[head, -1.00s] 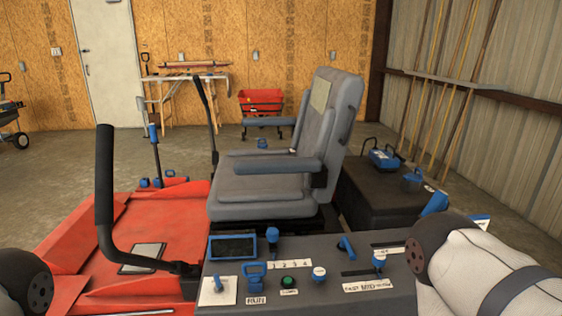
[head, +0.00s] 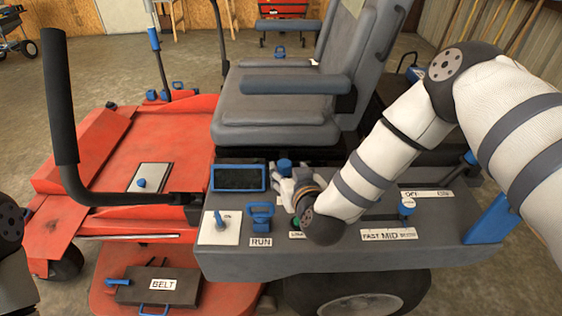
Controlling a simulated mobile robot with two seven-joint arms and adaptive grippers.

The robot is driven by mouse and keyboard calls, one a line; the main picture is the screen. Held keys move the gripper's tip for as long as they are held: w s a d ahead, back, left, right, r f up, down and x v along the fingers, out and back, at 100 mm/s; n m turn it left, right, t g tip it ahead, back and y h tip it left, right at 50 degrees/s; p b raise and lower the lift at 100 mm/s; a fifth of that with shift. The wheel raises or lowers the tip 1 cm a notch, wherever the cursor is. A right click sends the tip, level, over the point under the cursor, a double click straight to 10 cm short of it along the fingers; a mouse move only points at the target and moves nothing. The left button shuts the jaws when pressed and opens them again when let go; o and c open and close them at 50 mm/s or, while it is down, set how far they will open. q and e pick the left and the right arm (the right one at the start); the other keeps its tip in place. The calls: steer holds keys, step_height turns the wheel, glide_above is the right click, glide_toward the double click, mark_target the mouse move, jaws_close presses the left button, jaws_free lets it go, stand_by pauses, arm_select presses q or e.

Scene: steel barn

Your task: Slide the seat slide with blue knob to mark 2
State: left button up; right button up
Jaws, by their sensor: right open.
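The seat slide's blue knob (head: 284,165) stands on the grey side console, just below the seat's front edge. My right gripper (head: 284,183) is at the knob, on its near side, with the jaws open. I cannot tell whether the fingers touch the knob. The gripper and wrist hide the numbered strip and the slide's slot, so the slide's mark cannot be read. My left gripper is out of view.
The grey seat (head: 283,105) rises behind the console (head: 340,255). A blue-framed screen (head: 238,177), a RUN handle (head: 260,215) and a toggle plate (head: 219,228) lie left of my gripper. A black lever (head: 60,110) stands at left.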

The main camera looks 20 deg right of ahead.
mark_target(286, 165)
steer(key=x, duration=0.2)
steer(key=b+x, duration=0.1)
steer(key=x, duration=0.2)
steer(key=shift+f, duration=0.4)
steer(key=shift+w, duration=0.5)
steer(key=shift+r, duration=0.1)
steer(key=shift+d, duration=0.1)
jaws_close()
